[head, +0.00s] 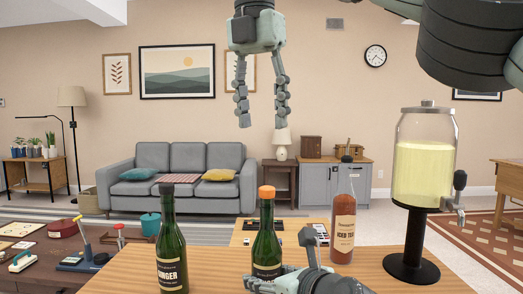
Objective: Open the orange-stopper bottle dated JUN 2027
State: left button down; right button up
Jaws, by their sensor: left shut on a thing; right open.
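The orange-stopper bottle (266,232) is dark green and stands upright on the wooden counter, its orange stopper seated in the neck. Its label is partly hidden by my gripper, and no date is readable. My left gripper (281,268) is shut on the lower part of this bottle from the right. My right gripper (262,121) is open and empty, fingers pointing down, well above the bottle. A green bottle with a dark top (171,245), its label reading GINGER, stands to the left. A clear bottle of red drink (343,226) stands to the right.
A glass dispenser of yellow liquid (424,170) stands on a black pedestal at the right of the wooden counter (215,284). A dark table (50,255) with small items lies at left. A grey sofa (182,187) is far behind. The air around the orange stopper is clear.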

aim_at(267, 187)
jog(key=shift+m, duration=0.5)
jog(key=f, duration=0.8)
jog(key=w+f, duration=0.1)
jog(key=f, duration=0.3)
jog(key=shift+w+d, duration=0.1)
jog(key=shift+d, duration=0.3)
grip_shut()
jog(key=shift+r, duration=0.3)
jog(key=shift+r, duration=0.9)
